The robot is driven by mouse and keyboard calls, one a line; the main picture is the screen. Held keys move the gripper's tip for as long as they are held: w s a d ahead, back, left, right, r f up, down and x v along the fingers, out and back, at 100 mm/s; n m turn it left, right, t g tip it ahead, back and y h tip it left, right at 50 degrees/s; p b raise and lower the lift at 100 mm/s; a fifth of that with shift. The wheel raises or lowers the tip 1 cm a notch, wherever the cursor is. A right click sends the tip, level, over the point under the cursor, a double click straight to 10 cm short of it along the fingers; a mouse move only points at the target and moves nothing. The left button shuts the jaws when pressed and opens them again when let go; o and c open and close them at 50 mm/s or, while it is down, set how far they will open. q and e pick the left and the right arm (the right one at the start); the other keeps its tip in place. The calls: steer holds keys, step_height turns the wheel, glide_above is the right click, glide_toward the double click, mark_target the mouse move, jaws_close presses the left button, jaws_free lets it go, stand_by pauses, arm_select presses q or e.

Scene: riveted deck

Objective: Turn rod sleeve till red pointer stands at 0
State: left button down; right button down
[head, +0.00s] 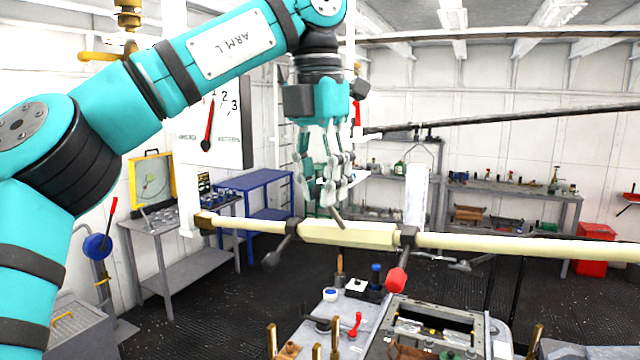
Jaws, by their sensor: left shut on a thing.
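The pale rod sleeve (348,234) lies level across the middle of the head view, in line with a long cream rod. My left gripper (328,205) is directly above it, pointing down, with its fingers shut on a short dark bar (339,219) that stands up from the sleeve. The fingers partly hide the bar. The red pointer (208,125) is on a white dial (237,140) behind my arm, pointing up close to the 1. The 2 and 3 show to its right. The left part of the dial is hidden, and no 0 is visible. My right gripper is out of view.
A dark lever (276,255) and a red-knobbed lever (397,279) hang beside the sleeve's ends. A white upright plate (416,197) stands behind the rod. Below is a bench with a metal tray (484,338) and tools. Shelves and a red bin (594,250) stand farther back.

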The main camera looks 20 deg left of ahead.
arm_select(q)
steer(key=c, duration=1.2)
jaws_free()
steer(key=shift+w, duration=0.1)
steer(key=shift+o, duration=0.2)
steer(key=shift+f, duration=0.1)
